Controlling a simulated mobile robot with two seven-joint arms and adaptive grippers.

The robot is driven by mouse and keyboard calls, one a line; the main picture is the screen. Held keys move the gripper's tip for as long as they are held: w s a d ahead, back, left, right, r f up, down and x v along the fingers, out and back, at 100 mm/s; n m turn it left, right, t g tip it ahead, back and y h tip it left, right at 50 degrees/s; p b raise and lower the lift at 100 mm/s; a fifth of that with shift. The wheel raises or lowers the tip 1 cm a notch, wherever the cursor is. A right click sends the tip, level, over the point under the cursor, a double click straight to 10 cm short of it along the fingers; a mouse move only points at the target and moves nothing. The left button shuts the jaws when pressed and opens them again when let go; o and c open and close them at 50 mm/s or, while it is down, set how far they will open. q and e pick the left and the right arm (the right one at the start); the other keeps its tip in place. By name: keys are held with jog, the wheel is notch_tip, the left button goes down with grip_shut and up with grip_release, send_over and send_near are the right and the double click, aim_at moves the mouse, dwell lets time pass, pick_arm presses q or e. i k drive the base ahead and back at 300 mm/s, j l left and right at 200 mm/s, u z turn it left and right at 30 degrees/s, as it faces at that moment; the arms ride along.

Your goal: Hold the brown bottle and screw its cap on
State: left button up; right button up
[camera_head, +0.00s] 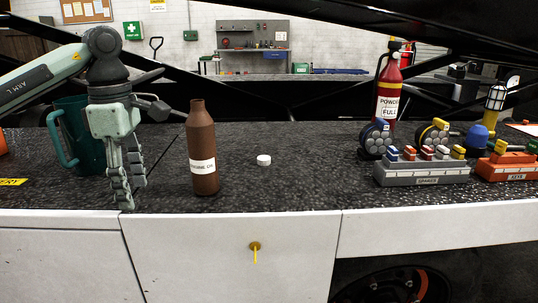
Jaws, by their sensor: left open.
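The brown bottle (202,150) stands upright on the dark speckled deck, with a white label and no cap on its neck. A small white cap (263,160) lies on the deck to the right of the bottle, apart from it. My left gripper (131,196) points down to the left of the bottle, open and empty, not touching it. My right gripper is not in view.
A teal jug (75,140) stands behind and left of my left gripper. A fire extinguisher (388,95), a grey block rack (422,172) and an orange rack (508,167) stand at the right. The deck around the cap is clear.

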aim_at(200, 124)
jog(key=i+j+z, duration=0.3)
jog(key=j, duration=0.3)
jog(key=i+l, duration=0.2)
jog(key=i, duration=0.25)
jog(key=l+z, duration=0.4)
jog(key=j, duration=0.1)
